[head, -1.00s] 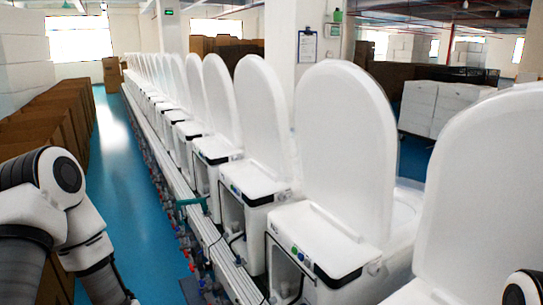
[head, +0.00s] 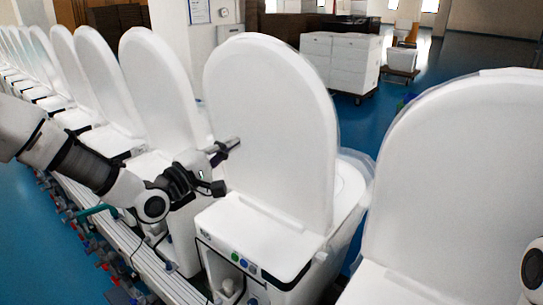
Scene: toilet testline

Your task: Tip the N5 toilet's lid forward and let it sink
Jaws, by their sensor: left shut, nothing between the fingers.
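The toilet nearest my left gripper has its white lid (head: 272,125) standing upright above a white tank top (head: 255,235). I take this toilet as N5, but no label can be read. My left gripper (head: 229,147) is shut and empty, at the left edge of this lid, around mid-height. It overlaps the lid's edge in the picture; whether it touches cannot be told. The bowl behind the lid is mostly hidden. My right gripper is out of view; only a bit of my right arm shows at the right edge.
A neighbouring toilet with a raised lid (head: 465,170) stands close at the right. Several more raised-lid toilets (head: 165,85) run away to the left along the line.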

